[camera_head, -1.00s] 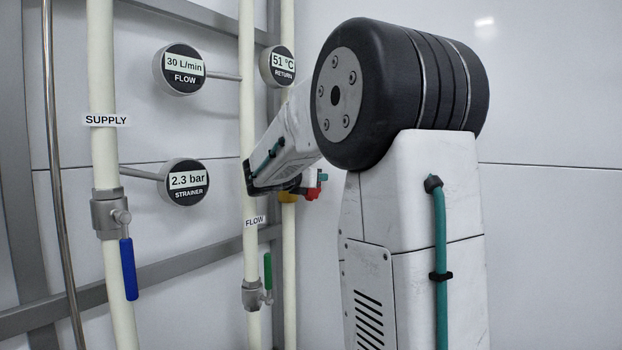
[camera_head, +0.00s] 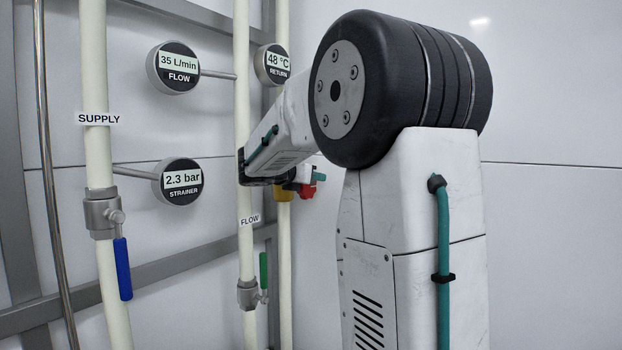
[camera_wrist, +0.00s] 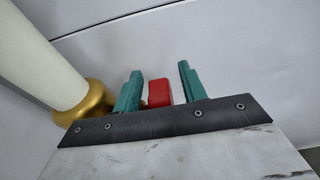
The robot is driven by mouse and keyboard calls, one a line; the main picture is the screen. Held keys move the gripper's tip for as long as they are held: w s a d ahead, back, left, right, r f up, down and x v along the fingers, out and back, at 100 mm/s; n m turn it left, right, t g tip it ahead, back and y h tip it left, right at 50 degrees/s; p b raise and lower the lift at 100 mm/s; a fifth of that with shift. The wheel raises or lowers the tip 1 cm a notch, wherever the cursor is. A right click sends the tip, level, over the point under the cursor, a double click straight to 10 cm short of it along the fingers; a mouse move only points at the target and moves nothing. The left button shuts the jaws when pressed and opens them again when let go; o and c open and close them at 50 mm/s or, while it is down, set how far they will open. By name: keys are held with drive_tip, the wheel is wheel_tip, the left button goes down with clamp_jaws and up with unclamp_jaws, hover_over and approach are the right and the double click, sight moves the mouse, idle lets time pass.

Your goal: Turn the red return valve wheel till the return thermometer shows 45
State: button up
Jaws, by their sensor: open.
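The red return valve wheel (camera_wrist: 159,92) shows in the wrist view between the two green fingers of my gripper (camera_wrist: 158,90). The fingers are open, with a gap on the right side of the wheel; whether the left finger touches it I cannot tell. In the head view a small part of the red wheel (camera_head: 307,190) shows at the end of my arm, beside the brass valve body (camera_head: 284,193), which also shows in the wrist view (camera_wrist: 88,104). The return thermometer (camera_head: 273,65) reads 48 °C. My arm hides part of the return pipe.
The flow gauge (camera_head: 174,67) reads 35 L/min and the strainer gauge (camera_head: 179,182) reads 2.3 bar. The flow pipe (camera_head: 243,120) passes close to my arm. The wall at right is bare.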

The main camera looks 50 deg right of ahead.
drive_tip(key=v, duration=0.6)
drive_tip(key=shift+a, duration=0.35)
drive_tip(key=shift+s, duration=0.1)
drive_tip(key=s+a+f+m+t+y, duration=0.1)
drive_tip(key=s+a+f+m+y, duration=0.45)
drive_tip(key=a, duration=0.55)
drive_tip(key=s+a+f+m+t+y, duration=0.2)
drive_tip(key=s+a+f+m+y, duration=0.4)
drive_tip(key=a, duration=0.6)
drive_tip(key=s+a+f+m+t+y, duration=0.1)
drive_tip(key=s+a+f+m+y, duration=0.3)
drive_tip(key=s+a+f+m, duration=0.55)
drive_tip(key=s+g, duration=0.1)
drive_tip(key=s+f+n+g, duration=0.1)
drive_tip(key=s, duration=0.1)
drive_tip(key=s+a+f+n+g, duration=0.1)
drive_tip(key=shift+s+g, duration=0.35)
drive_tip(key=shift+g, duration=0.05)
idle(2.9)
